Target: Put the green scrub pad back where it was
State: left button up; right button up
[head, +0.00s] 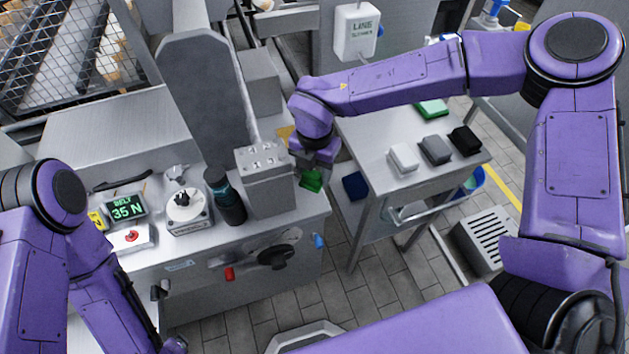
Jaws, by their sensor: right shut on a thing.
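A green scrub pad (311,181) is between the fingers of my right gripper (312,172), at the right end of the steel machine bench beside a grey metal block. The gripper is shut on the pad and points down; whether the pad touches the bench top I cannot tell. Another flat green piece (432,108) lies at the back of the steel cart's top (375,135), behind a row of a white pad (403,158), a grey pad (435,150) and a black pad (465,140). My left arm runs down the left side; its gripper is out of view.
The grey metal block (268,190) and a dark bottle (230,204) stand left of my right gripper. A round white dial device (186,211) and a belt display (125,207) sit farther left. A floor gap separates bench and cart. A blue item (355,186) is under the cart top.

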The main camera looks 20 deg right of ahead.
aim_at(314, 185)
jog(key=shift+f+p, duration=0.3)
jog(key=shift+f, duration=2.7)
jog(key=shift+f, duration=0.1)
jog(key=o, duration=1.1)
notch_tip(314, 185, up, 12)
jog(key=shift+r+b, duration=0.15)
jog(key=shift+b, duration=0.55)
